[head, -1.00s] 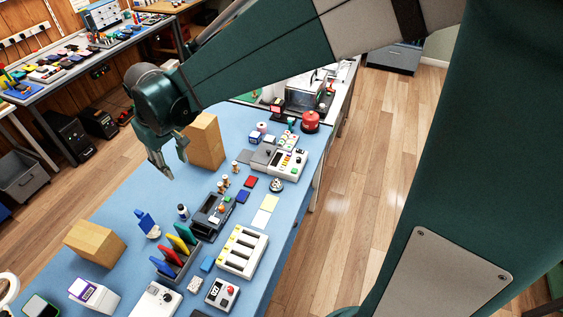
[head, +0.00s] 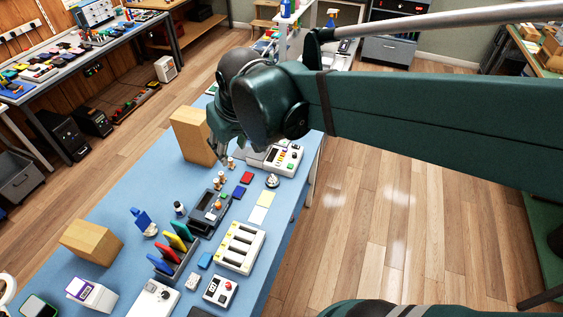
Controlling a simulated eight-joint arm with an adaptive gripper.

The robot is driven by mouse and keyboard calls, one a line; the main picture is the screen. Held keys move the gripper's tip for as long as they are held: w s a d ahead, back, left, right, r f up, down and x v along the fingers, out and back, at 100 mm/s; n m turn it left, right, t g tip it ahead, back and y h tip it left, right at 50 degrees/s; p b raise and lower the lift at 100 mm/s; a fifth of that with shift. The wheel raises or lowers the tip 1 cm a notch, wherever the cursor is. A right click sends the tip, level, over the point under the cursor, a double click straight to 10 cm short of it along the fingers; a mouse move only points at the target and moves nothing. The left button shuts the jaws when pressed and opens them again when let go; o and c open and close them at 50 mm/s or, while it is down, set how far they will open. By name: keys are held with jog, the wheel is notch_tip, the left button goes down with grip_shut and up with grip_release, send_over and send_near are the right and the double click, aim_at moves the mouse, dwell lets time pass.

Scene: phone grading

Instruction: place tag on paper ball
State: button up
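My gripper (head: 223,157) points down over the far part of the blue table, just right of the tall cardboard box. Its fingers are small and partly covered by my wrist, so I cannot tell whether they are open or hold anything. A small pale crumpled lump (head: 193,281), possibly the paper ball, lies near the table's front, left of the white box with a red button. No tag can be made out for certain. Flat candidates are a red square (head: 247,178), a blue square (head: 239,191) and pale yellow notes (head: 257,214).
The tall cardboard box (head: 190,136) stands close left of my gripper, with small wooden figures (head: 220,179) below it. A rack of coloured cards (head: 176,262), a white slotted tray (head: 240,248) and a dark device (head: 209,212) crowd the middle.

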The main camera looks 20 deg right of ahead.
jog(key=s+d+f+m+t, duration=0.1)
jog(key=s+d+m+t, duration=0.1)
jog(key=s+d, duration=0.8)
jog(key=shift+s+m+h, duration=0.4)
jog(key=shift+s+m, duration=0.1)
jog(key=shift+s, duration=0.15)
